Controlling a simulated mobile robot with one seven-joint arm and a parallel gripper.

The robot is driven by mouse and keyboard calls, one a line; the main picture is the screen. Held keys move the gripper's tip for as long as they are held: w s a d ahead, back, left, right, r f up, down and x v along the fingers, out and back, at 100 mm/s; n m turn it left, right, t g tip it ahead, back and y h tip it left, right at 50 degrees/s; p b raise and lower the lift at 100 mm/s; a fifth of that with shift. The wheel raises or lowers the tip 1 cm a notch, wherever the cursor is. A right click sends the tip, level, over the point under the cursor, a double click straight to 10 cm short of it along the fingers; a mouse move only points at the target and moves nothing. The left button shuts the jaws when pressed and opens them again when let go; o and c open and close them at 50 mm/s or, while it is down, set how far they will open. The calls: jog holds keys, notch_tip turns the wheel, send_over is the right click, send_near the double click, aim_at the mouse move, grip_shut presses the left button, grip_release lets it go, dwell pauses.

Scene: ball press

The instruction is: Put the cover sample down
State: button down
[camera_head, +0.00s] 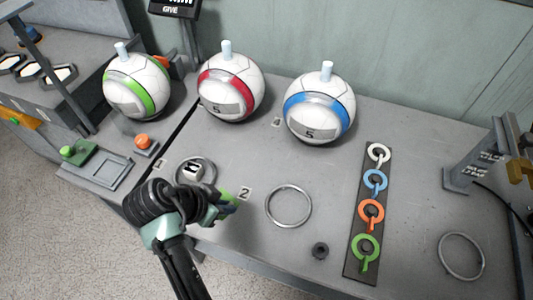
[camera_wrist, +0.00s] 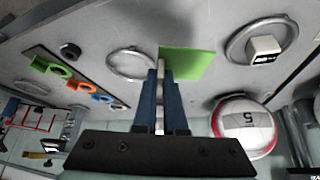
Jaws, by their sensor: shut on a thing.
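The cover sample, a flat green piece (camera_wrist: 190,64), is between the fingertips of my gripper (camera_wrist: 163,75) in the wrist view. In the head view only a small green part of it (camera_head: 225,194) shows beside my gripper (camera_head: 229,203), which is over the grey table near the label 2. My gripper is shut on the sample. Whether the sample touches the table is hard to tell.
A ring (camera_head: 289,206) lies empty right of my gripper. Another ring (camera_head: 209,165) holds a white block (camera_head: 192,173). Green-banded (camera_head: 139,93), red-banded (camera_head: 231,94) and blue-banded (camera_head: 319,117) balls stand behind. A strip of coloured rings (camera_head: 360,262) lies at right.

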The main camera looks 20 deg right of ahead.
notch_tip(320, 180, down, 10)
jog(key=shift+b, duration=0.45)
jog(key=shift+f, duration=0.2)
jog(key=c, duration=1)
grip_release()
jog(key=shift+r, duration=0.15)
